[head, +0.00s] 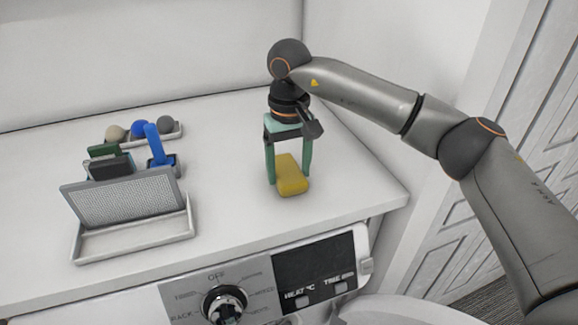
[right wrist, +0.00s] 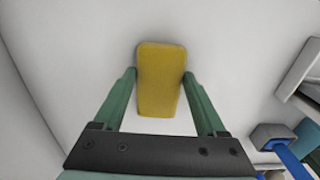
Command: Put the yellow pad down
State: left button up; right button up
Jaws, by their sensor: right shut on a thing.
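The yellow pad (head: 291,177) is a rounded block at the right part of the white top, near its front edge. My right gripper (head: 288,174) points down with its green fingers on either side of the pad and is shut on it. In the right wrist view the pad (right wrist: 160,78) sits between the fingertips of the right gripper (right wrist: 160,80), its far end reaching beyond them. I cannot tell whether its underside touches the white top or hangs just above it. My left gripper is not in view.
A tray with a grey mesh panel (head: 120,196) stands at the front left. Behind it are a blue-handled thing (head: 154,142), dark blocks (head: 110,166) and a rack of several balls (head: 140,128). The white top (head: 225,170) is clear between these and the pad. A control panel (head: 255,275) lies below the front edge.

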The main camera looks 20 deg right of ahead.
aim_at(289, 174)
jog(key=o, duration=1.1)
jog(key=shift+o, duration=0.2)
notch_tip(289, 174, up, 12)
jog(key=shift+r, duration=0.1)
